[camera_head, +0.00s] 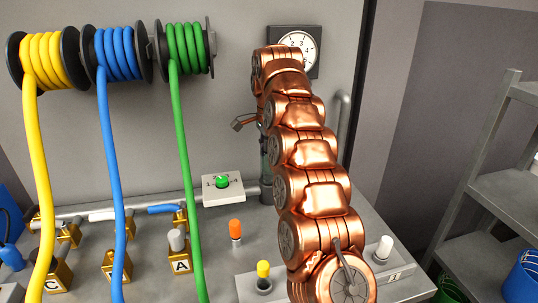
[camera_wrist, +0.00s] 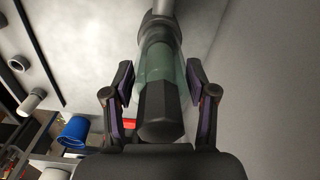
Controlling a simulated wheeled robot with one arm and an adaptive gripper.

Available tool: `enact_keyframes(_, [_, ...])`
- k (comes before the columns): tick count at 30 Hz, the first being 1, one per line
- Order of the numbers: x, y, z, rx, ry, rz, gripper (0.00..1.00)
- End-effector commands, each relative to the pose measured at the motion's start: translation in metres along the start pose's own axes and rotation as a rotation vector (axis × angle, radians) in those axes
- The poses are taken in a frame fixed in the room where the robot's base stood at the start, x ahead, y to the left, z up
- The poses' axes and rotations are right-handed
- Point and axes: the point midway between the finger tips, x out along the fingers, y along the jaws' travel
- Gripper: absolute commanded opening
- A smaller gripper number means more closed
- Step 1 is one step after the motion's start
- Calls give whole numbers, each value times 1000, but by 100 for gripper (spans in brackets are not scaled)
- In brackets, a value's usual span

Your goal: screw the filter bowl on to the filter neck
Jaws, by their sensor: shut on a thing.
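In the wrist view the filter bowl (camera_wrist: 158,65) is a greenish see-through cylinder with a dark faceted end nearest my camera. My gripper (camera_wrist: 161,80) has one finger on each side of it and is shut on it. At the bowl's far end is the grey filter neck (camera_wrist: 158,20), roughly in line with it. They look close together, but I cannot tell whether the threads are engaged. In the head view the bowl (camera_head: 265,153) shows above the dark neck (camera_head: 266,188), beside my copper arm. My gripper (camera_head: 243,122) is partly hidden there by the arm.
A white dial box (camera_head: 222,188) stands left of the neck. Yellow, blue and green hoses hang from reels at left. Brass blocks, an orange knob (camera_head: 235,230) and a yellow knob (camera_head: 263,270) are on the bench. A gauge (camera_head: 298,45) is behind my arm. Shelves (camera_head: 500,160) stand at right.

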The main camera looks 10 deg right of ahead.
Motion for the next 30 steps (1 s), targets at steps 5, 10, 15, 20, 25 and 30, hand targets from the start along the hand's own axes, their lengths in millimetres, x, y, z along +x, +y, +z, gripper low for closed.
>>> enact_keyframes(5, [-1,0,0,12,1,-2,19])
enact_keyframes(10, [-1,0,0,11,0,-2,65])
enact_keyframes(15, [0,0,0,10,0,-1,83])
enact_keyframes(20, [0,0,0,10,0,0,86])
enact_keyframes(25, [0,0,0,10,0,0,86])
enact_keyframes(30, [-2,1,0,-25,-1,1,86])
